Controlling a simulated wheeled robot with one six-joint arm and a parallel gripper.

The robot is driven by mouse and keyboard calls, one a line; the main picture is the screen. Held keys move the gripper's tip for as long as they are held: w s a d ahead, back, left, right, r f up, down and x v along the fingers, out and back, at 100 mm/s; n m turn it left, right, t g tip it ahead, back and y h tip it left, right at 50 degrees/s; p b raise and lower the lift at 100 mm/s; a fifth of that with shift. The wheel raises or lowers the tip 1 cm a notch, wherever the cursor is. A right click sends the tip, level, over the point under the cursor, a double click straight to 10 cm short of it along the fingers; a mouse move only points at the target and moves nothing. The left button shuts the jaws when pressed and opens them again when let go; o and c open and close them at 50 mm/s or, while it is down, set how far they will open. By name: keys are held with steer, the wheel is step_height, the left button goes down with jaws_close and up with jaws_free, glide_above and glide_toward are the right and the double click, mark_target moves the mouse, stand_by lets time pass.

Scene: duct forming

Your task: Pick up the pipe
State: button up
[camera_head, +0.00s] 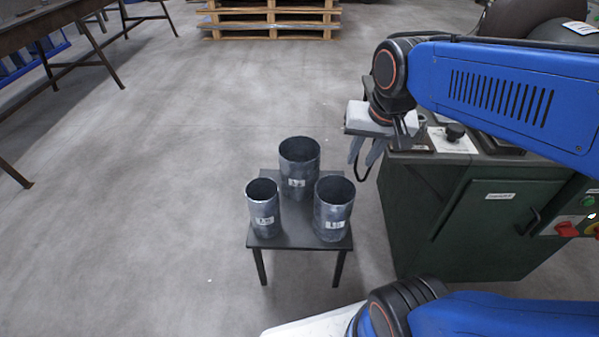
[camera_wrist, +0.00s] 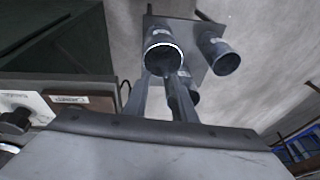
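Three dark grey metal pipes with white labels stand upright on a small black table (camera_head: 290,240) in the head view: a back one (camera_head: 299,163), a narrower left one (camera_head: 264,208) and a right one (camera_head: 333,208). My gripper (camera_head: 362,165) hangs in the air to the right of the pipes, beside the green cabinet. Its two fingers are apart and nothing is between them. In the wrist view, a gap shows between the fingertips (camera_wrist: 158,80). Beyond them are one pipe (camera_wrist: 162,45), another at the right (camera_wrist: 222,58) and a third partly hidden by a finger.
A green cabinet (camera_head: 470,215) with a red button (camera_head: 567,229) stands close on the right, with small items on top. Wooden pallets (camera_head: 270,18) lie at the back. A long workbench (camera_head: 45,25) is at the left. The floor left of the table is clear.

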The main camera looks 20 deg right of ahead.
steer(key=w+a+f+m+g, duration=0.2)
steer(key=w+m, duration=0.3)
steer(key=w, duration=0.7)
steer(key=m+g, duration=0.2)
steer(key=m, duration=0.4)
glide_above(300, 169)
steer(key=d, duration=0.3)
step_height(300, 169, down, 6)
step_height(300, 169, down, 18)
steer(key=shift+d, duration=0.15)
steer(key=shift+w, duration=0.1)
jaws_close()
